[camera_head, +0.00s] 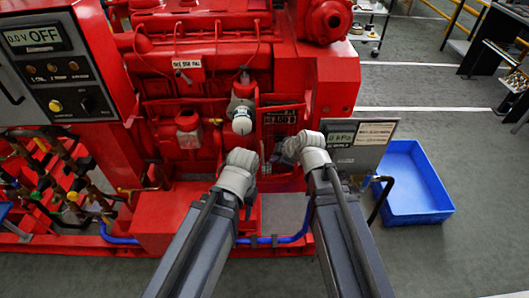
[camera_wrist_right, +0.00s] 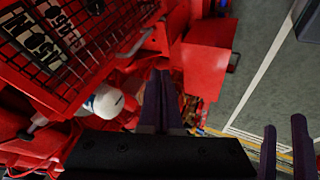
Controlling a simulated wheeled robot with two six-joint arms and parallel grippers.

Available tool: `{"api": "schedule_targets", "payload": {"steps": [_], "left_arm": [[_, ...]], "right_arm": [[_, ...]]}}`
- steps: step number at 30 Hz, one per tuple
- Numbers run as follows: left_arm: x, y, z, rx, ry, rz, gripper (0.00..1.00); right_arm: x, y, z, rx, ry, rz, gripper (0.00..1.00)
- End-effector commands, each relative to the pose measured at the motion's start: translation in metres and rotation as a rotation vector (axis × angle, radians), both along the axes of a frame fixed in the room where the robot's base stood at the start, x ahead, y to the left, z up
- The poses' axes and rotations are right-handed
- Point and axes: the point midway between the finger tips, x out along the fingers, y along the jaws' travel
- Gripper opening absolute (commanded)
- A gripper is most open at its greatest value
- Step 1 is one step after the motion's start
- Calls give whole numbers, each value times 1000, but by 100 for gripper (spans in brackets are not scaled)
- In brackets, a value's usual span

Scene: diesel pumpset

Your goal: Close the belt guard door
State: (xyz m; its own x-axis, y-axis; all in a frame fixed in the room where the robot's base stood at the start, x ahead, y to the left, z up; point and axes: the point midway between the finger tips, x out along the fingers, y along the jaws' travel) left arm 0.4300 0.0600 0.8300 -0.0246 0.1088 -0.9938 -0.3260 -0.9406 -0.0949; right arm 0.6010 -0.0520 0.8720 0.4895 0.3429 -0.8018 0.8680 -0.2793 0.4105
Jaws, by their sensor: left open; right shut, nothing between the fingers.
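The belt guard door appears to be the red mesh panel with a pale label (camera_head: 278,117) on the engine's front, just left of my right wrist in the head view. In the right wrist view the red mesh and its label (camera_wrist_right: 52,38) fill the upper left. How far the door stands open I cannot tell. My right gripper (camera_wrist_right: 166,76) is shut and empty, beside and apart from the mesh in that picture. What look like my left gripper's fingers (camera_wrist_right: 284,124) stand apart at the lower right. In the head view the wrists largely hide both grippers.
A white cylindrical part (camera_head: 242,119) sticks out left of the mesh; it also shows in the right wrist view (camera_wrist_right: 105,101). A grey gauge panel (camera_head: 361,140) stands right of my right wrist. A blue tray (camera_head: 428,180) lies on the floor.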

Motion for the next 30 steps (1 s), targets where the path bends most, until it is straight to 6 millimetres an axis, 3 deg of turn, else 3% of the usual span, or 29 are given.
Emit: {"api": "schedule_targets", "payload": {"steps": [14, 30], "left_arm": [[0, 0, -11, 0, 0, 0, 49], [0, 0, -80, 0, 0, -1, 49]], "right_arm": [[4, 3, -11, -13, -11, 30, 0], [44, 31, -79, -13, -11, 30, 0]]}}
